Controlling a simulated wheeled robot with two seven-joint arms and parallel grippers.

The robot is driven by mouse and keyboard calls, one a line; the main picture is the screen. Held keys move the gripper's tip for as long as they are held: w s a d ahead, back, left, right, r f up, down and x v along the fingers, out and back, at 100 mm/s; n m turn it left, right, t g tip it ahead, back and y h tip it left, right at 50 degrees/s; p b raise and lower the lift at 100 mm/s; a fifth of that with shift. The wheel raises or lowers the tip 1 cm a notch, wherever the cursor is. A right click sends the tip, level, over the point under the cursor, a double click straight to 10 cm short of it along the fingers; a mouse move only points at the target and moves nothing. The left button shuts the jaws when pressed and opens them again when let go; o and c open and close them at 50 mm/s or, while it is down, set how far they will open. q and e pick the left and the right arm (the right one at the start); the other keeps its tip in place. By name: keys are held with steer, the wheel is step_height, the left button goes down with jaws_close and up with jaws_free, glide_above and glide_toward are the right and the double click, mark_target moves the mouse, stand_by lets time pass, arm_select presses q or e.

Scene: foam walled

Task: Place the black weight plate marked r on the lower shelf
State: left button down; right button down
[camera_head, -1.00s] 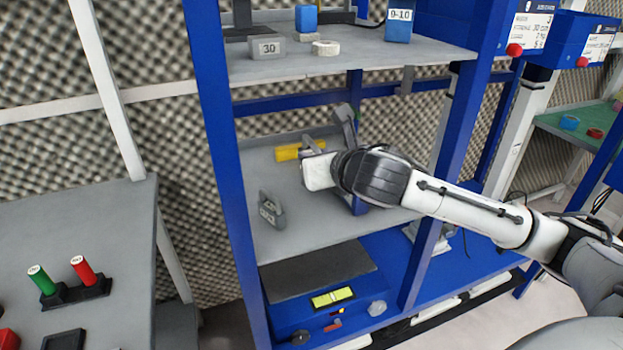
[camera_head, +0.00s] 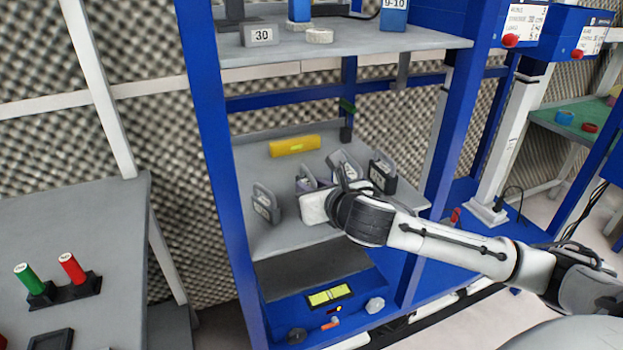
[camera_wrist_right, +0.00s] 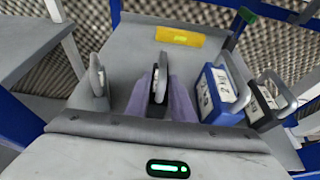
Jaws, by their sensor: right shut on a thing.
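My right gripper (camera_head: 310,190) is low over the grey lower shelf (camera_head: 275,240). It also shows in the right wrist view (camera_wrist_right: 160,98), with its pale fingers shut around a dark weight plate (camera_wrist_right: 159,84) that has a grey handle. The plate stands upright; its marking cannot be read. Whether it touches the shelf is hidden. A grey plate (camera_head: 264,205) stands to its left. A blue plate (camera_wrist_right: 224,90) and a black plate (camera_head: 382,172) with a white label stand to its right. My left gripper is not in view.
A yellow block (camera_head: 295,146) lies at the back of the lower shelf. Blue posts (camera_head: 207,150) frame the shelf. The upper shelf (camera_head: 350,55) holds a block marked 30 (camera_head: 262,35). A side table (camera_head: 80,220) stands at the left. The shelf's front left is bare.

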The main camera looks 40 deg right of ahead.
steer(key=shift+w+r, duration=0.1)
steer(key=shift+r, duration=0.15)
steer(key=c, duration=1.8)
jaws_free()
steer(key=shift+f, duration=0.3)
steer(key=shift+c, duration=0.2)
steer(key=o, duration=0.3)
steer(key=shift+r, duration=0.2)
steer(key=p+v, duration=0.2)
steer(key=v, duration=1)
steer(key=shift+f, duration=0.15)
